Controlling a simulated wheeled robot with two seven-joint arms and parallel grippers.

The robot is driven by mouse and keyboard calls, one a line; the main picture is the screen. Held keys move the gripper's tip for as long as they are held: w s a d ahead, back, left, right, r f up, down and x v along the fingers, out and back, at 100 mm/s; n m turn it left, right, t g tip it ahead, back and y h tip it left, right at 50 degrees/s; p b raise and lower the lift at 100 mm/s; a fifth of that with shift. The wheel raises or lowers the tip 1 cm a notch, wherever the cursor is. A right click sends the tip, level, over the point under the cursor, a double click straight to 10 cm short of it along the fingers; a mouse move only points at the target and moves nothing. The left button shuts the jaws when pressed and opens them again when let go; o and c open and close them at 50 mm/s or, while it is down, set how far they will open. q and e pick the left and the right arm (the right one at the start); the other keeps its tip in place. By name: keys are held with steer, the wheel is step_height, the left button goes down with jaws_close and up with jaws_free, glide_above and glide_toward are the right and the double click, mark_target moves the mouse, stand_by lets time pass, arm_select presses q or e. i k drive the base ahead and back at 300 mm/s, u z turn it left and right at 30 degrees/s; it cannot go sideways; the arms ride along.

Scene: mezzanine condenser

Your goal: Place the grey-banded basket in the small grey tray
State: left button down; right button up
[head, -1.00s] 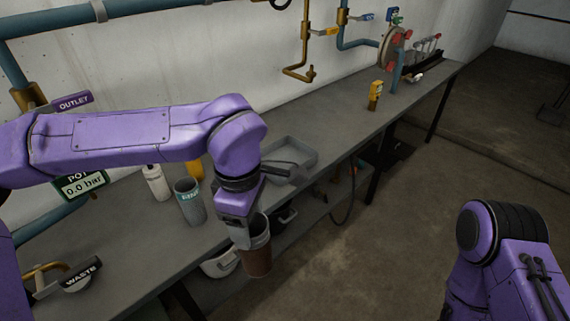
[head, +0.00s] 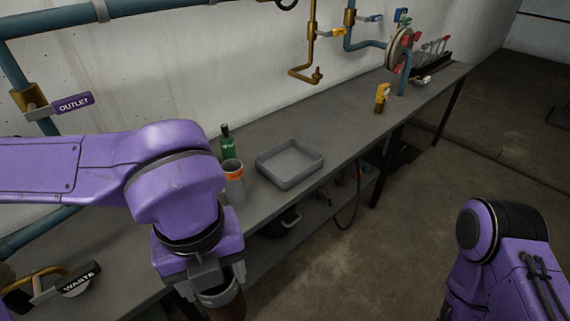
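The small grey tray (head: 268,172) lies on the bench right of my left arm and looks empty. A brown basket with a grey band near its top (head: 226,305) hangs below my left gripper (head: 212,280) at the bench's front edge. The gripper appears shut on its rim, and the basket is partly hidden by the gripper. My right arm shows at the lower right, but its gripper is out of view.
A grey cup with an orange band (head: 233,182) and a green bottle (head: 227,146) stand left of the tray. A yellow device (head: 382,96) stands farther along the bench. The bench (head: 345,128) is clear between tray and device. A lower shelf (head: 310,205) runs underneath.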

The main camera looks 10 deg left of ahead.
mark_target(290, 166)
steer(key=z, duration=0.05)
steer(key=i, duration=1.4)
